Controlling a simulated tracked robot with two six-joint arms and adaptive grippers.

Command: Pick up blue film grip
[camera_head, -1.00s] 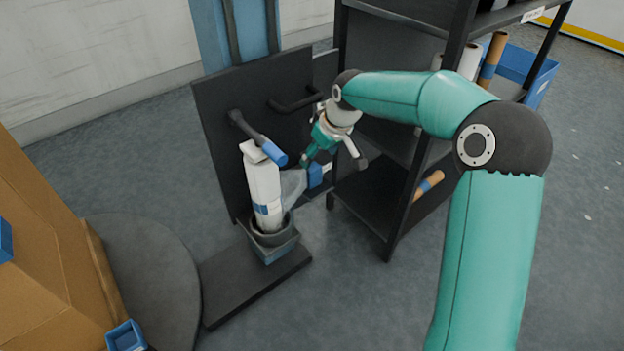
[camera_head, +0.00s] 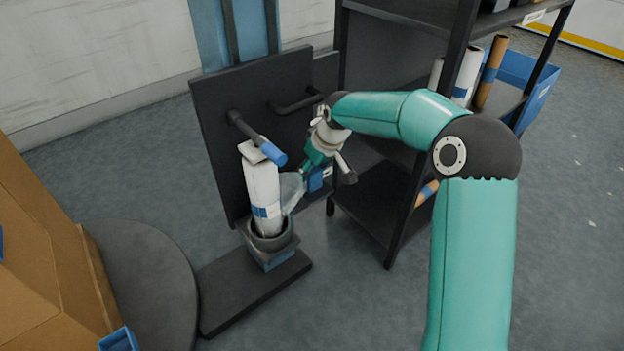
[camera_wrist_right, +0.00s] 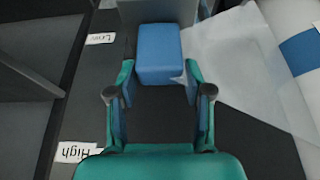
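The blue film grip (camera_wrist_right: 158,52) is a small blue block in the right wrist view, at the edge of a pale translucent film (camera_wrist_right: 225,60). My right gripper (camera_wrist_right: 159,76) is open, with its two fingertips on either side of the block's near end. In the head view the grip (camera_head: 316,179) shows beside the dark panel, with the right gripper (camera_head: 308,170) close to it. The film (camera_head: 292,190) runs from the white wadding roll (camera_head: 262,188) towards the grip. Whether the fingers touch the grip is unclear. My left gripper is out of view.
The roll stands in a grey holder (camera_head: 268,240) on a dark base. A blue-tipped bar (camera_head: 270,150) juts out above it. A dark shelf (camera_head: 375,215) with rolls stands close on the right. A cardboard box (camera_head: 40,270) is at left.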

